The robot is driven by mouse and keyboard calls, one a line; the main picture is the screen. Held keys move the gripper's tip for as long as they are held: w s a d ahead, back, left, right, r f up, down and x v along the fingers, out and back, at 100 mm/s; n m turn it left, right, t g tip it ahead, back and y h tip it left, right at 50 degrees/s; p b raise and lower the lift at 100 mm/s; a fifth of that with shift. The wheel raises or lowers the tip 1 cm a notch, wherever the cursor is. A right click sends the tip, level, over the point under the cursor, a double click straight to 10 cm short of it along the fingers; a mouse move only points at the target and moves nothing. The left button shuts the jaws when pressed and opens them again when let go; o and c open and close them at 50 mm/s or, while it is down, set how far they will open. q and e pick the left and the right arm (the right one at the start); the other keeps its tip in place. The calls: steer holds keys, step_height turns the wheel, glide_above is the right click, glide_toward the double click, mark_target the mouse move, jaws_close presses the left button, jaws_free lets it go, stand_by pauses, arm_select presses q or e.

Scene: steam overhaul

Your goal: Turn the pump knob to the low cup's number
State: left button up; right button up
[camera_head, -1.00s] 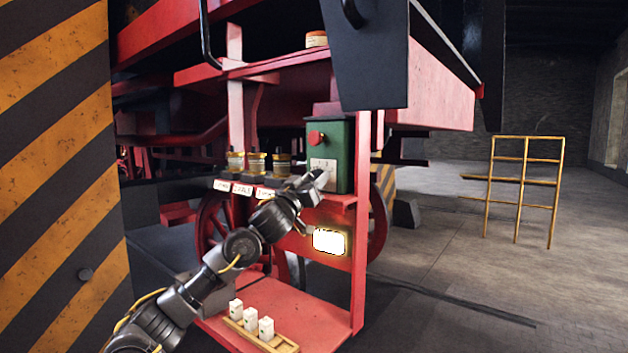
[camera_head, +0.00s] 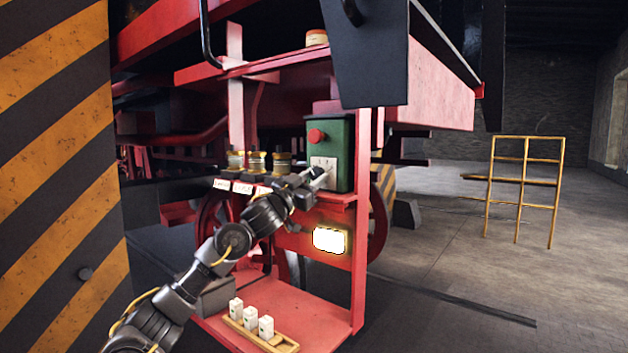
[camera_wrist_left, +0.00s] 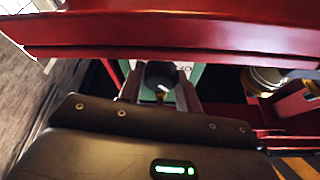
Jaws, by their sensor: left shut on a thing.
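The green pump box (camera_head: 343,150) stands on a red ledge, with a red button (camera_head: 316,136) and a pale number plate (camera_head: 323,164) on its front. My left gripper (camera_head: 318,176) is at the lower part of that plate. In the left wrist view its two fingers (camera_wrist_left: 160,98) are shut on the dark round pump knob (camera_wrist_left: 160,74). The knob's pointer and the plate's numbers cannot be read. Three brass-banded cups (camera_head: 236,160), (camera_head: 256,162), (camera_head: 281,162) stand left of the pump above white labels (camera_head: 221,184). Their levels cannot be told. My right gripper is not in view.
A red beam (camera_wrist_left: 170,35) crosses close over my left gripper in the wrist view. A lit lamp (camera_head: 329,240) is below the ledge. A wooden tray (camera_head: 284,347) with three white blocks sits on the lower red shelf. A striped panel (camera_head: 60,180) stands at left.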

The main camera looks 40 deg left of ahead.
arm_select(q)
steer(key=shift+a+m+g+h, duration=0.15)
steer(key=shift+m+h, duration=0.4)
steer(key=shift+m, duration=0.65)
steer(key=shift+m+g+h, duration=0.15)
steer(key=shift+m+h, duration=0.4)
steer(key=shift+m, duration=0.65)
steer(key=shift+m+p, duration=0.3)
steer(key=shift+m, duration=0.1)
steer(key=o, duration=1)
steer(key=shift+s+f, duration=0.1)
